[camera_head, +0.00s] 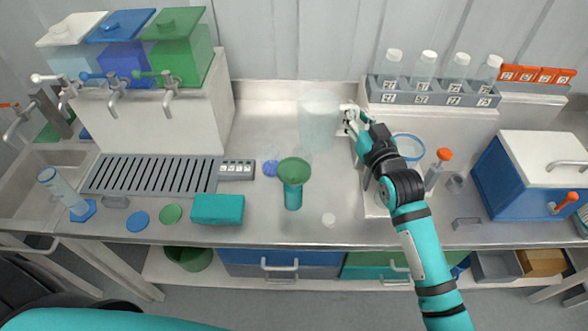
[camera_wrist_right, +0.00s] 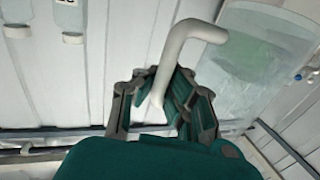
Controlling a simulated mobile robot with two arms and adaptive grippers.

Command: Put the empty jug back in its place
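The jug (camera_head: 318,120) is a large, clear, pale vessel near the back middle of the counter. It looks upright and empty in the head view. Its white handle (camera_wrist_right: 172,62) is on the side towards my right arm. My right gripper (camera_head: 352,117) reaches the jug from the right. In the wrist view the right gripper (camera_wrist_right: 165,78) has its fingertips on both sides of the handle and appears closed on it. The jug (camera_wrist_right: 255,55) fills the upper right there. I cannot tell whether its base touches the counter. My left gripper is not in view.
A green funnel (camera_head: 297,172) on a teal vessel stands in front of the jug. A bottle rack (camera_head: 430,92) is at back right, a blue-and-white box (camera_head: 535,175) far right. Tanks with taps (camera_head: 125,50) and a drain grate (camera_head: 150,175) are left. Some counter left of the jug is clear.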

